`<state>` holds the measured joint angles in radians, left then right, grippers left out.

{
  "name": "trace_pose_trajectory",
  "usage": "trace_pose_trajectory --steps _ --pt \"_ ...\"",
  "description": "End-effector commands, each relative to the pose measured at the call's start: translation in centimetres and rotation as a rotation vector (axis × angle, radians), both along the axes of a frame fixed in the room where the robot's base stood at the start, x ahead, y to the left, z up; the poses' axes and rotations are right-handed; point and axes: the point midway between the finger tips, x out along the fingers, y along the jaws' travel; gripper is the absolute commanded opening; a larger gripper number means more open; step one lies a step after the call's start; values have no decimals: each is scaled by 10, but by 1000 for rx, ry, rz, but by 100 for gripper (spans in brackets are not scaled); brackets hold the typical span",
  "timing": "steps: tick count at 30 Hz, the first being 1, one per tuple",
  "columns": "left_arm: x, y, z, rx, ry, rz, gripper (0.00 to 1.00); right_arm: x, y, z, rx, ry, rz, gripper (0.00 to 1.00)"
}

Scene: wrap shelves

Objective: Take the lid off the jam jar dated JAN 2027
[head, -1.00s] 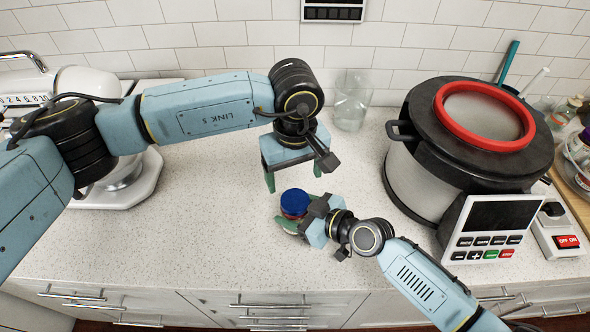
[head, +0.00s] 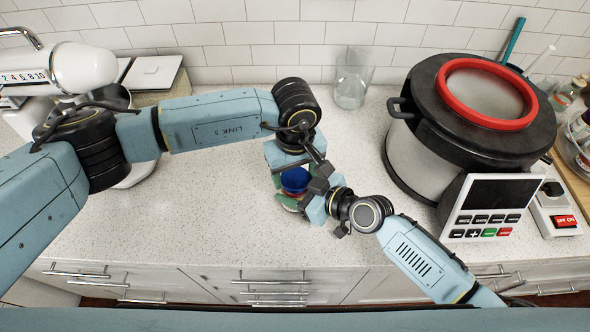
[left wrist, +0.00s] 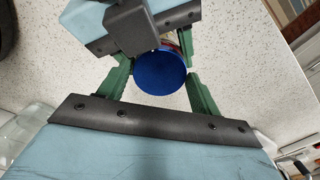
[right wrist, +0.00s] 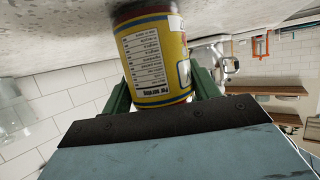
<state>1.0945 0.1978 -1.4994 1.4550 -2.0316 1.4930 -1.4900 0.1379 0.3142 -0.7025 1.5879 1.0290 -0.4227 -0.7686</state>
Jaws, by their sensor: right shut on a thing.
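The jam jar (right wrist: 153,52) has a yellow and red label with small print in the right wrist view; I see no date on the side that shows. Its round blue lid (head: 295,180) is on top, and it also shows in the left wrist view (left wrist: 160,73). My right gripper (head: 296,204) is shut on the jar body, with green fingers on either side. My left gripper (left wrist: 161,80) is open from above, its fingers on both sides of the lid with small gaps. In the head view my left gripper (head: 283,178) partly hides the jar.
A large cooker (head: 425,165) with a red-ringed lid stands to the right, a switch box (head: 556,213) beside it. A clear glass (head: 351,85) stands behind. A white scale or mixer (head: 90,65) is at the left. The front counter is clear.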

Motion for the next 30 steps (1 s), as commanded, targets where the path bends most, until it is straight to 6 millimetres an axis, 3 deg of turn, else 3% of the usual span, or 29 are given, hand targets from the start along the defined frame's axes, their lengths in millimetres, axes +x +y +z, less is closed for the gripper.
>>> trace_pose_trajectory --steps 1,7,13,30 --pt "0 0 0 0 0 0 57 0 0 0 -1 1 0 0" --pt "0 0 0 0 0 0 32 0 0 -1 -1 1 0 0" --pt "0 0 0 0 0 84 31 0 0 -1 -1 1 0 0" --pt "0 0 2 -1 0 1063 31 0 0 -1 -1 1 -1 0"
